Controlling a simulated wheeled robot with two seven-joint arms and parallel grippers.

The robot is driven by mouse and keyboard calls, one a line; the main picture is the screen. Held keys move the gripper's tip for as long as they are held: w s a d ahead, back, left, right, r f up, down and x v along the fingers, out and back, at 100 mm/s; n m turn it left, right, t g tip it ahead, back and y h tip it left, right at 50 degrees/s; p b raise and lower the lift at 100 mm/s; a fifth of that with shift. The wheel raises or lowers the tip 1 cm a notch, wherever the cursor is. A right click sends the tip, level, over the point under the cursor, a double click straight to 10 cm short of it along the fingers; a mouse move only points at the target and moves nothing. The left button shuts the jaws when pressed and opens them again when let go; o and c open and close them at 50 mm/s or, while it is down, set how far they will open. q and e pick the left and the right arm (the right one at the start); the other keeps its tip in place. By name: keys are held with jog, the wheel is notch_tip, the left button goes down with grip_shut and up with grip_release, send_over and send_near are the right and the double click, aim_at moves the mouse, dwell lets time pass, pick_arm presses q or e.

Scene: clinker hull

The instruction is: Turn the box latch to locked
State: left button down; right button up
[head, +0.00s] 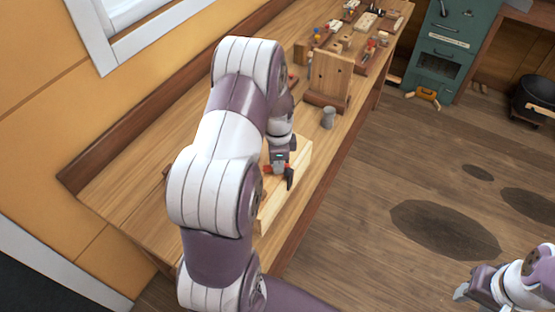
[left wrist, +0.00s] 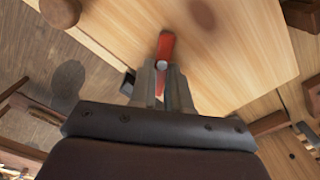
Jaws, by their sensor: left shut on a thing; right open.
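The box (head: 270,208) is pale wood and sits on the bench near its front edge, partly hidden behind my left arm. It fills the upper middle of the left wrist view (left wrist: 235,60). The latch (left wrist: 167,45) is a red bar with a round grey pin, on the box's face. My left gripper (left wrist: 163,80) is shut on the latch, with red showing between and beyond its fingers. In the head view, my left gripper (head: 281,168) is at the box, with small bits of red beside it. My right gripper (head: 466,290) is open and empty, over the floor at lower right.
On the wooden bench (head: 130,190), an upright wooden board (head: 330,78) and a grey cup (head: 328,118) stand beyond the box. Several small items crowd the far end. A teal cabinet (head: 440,50) stands at the back. The floor to the right is open.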

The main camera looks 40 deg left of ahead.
pick_arm(q)
jog(key=m, duration=0.6)
jog(key=shift+s+d+m, duration=0.1)
jog(key=shift+s+m, duration=0.2)
jog(key=shift+m, duration=0.1)
dwell(0.4)
jog(key=c, duration=1.1)
grip_release()
jog(key=shift+r, duration=0.45)
notch_tip(320, 180, up, 12)
jog(key=shift+f+b, duration=0.1)
jog(key=shift+b, duration=0.85)
